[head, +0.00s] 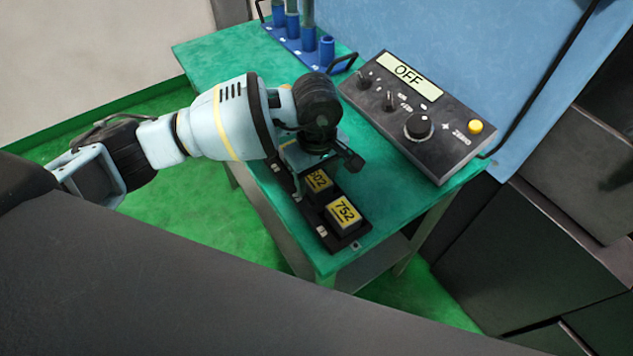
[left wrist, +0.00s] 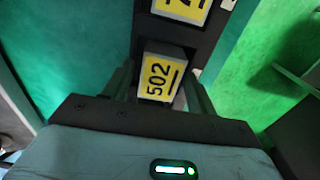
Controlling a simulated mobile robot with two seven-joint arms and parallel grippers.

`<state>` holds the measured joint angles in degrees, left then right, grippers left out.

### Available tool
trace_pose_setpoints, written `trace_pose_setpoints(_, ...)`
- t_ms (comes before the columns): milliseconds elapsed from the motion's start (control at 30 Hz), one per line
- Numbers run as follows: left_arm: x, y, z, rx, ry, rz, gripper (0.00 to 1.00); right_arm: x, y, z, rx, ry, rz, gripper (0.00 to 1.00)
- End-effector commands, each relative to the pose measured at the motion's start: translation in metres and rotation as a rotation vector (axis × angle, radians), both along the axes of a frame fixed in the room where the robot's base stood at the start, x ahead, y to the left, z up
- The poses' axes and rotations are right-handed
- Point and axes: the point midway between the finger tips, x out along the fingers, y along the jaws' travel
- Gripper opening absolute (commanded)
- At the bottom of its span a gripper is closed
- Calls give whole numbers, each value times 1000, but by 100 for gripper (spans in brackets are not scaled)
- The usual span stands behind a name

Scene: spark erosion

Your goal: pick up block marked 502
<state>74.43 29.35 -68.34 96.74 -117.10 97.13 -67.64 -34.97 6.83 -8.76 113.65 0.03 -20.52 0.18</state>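The block marked 502 (head: 318,182) sits in a black holder (head: 326,238) on the green table, partly hidden by my left gripper in the head view. My left gripper (head: 316,166) is directly over this block, pointing down. In the left wrist view the block's yellow 502 label (left wrist: 160,78) shows between the two fingers of the left gripper (left wrist: 161,88). A gap shows between the left-hand finger and the block; contact on the right-hand side is unclear. The fingers look open around it. My right gripper is not in view.
A block marked 752 (head: 344,212) sits beside it in the holder. A dark control box (head: 440,115) with an OFF display stands right of the gripper. A blue rack (head: 306,50) with a black handle stands at the table's back. A blue wall (head: 440,25) lies behind.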

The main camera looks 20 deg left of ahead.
Motion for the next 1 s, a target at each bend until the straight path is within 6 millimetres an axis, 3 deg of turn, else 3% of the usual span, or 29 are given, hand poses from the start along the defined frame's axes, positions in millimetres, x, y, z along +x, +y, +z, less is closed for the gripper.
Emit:
trace_pose_setpoints(33, 0, 0, 0, 0, 0, 0, 51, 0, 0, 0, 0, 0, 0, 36)
trace_pose_setpoints(367, 0, 0, 1, -1, -1, 0, 9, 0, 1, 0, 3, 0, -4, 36)
trace_pose_setpoints(733, 1, 0, 6, 0, -2, 0, 9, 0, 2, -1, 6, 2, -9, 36)
trace_pose_setpoints(967, 1, 0, 36, -1, -4, -1, 9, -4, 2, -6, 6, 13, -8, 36)
trace_pose_setpoints(1000, -6, 4, 36, 1, -1, -2, 9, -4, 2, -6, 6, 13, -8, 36)
